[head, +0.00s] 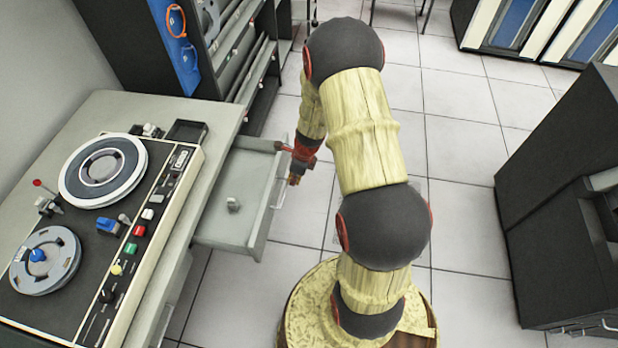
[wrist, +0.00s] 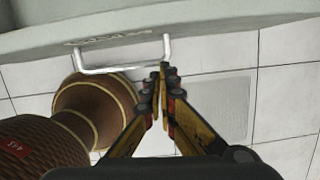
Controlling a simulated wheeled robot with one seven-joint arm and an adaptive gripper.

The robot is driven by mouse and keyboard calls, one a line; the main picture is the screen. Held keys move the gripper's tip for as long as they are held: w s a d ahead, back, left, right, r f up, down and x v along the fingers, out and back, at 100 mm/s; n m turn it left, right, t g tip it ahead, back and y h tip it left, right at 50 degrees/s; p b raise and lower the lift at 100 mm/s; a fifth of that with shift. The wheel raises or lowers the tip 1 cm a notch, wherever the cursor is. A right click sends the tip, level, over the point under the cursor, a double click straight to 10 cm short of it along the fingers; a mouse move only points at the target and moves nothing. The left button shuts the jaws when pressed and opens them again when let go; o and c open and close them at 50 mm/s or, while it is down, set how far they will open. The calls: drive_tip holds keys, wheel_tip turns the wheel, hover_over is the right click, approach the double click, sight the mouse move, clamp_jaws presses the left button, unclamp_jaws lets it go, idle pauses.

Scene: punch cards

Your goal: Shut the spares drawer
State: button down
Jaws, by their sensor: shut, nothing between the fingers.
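The spares drawer (head: 222,232) is pulled out from under the desk on the left in the head view. A small grey piece (head: 233,205) lies in it. Its pale bar handle (head: 278,194) is on the drawer's right-hand front. My gripper (head: 294,179) is at the drawer front, by the handle's far part. In the wrist view, the grey drawer front (wrist: 210,14) spans the top and the white handle (wrist: 118,69) hangs below it. My gripper (wrist: 160,70) is shut and empty, its tips beside the handle's right end. I cannot tell whether they touch it.
The desk (head: 225,110) carries a tape deck (head: 155,215) with two reels. A dark rack (head: 140,50) stands behind it. A black cabinet (head: 555,190) stands at the right. Tiled floor (head: 465,190) is clear between my arm and that cabinet.

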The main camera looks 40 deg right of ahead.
drive_tip(key=w+a+p, duration=0.4)
drive_tip(key=w, duration=0.1)
drive_tip(key=w+a+p, duration=0.5)
drive_tip(key=w, duration=0.1)
drive_tip(key=w+a+p, duration=0.4)
drive_tip(key=w, duration=0.2)
drive_tip(key=shift+w+a+p, duration=0.1)
drive_tip(key=shift+a+p, duration=0.2)
drive_tip(key=shift+p, duration=0.05)
drive_tip(key=shift+w+a+p, duration=0.3)
drive_tip(key=shift+w, duration=0.15)
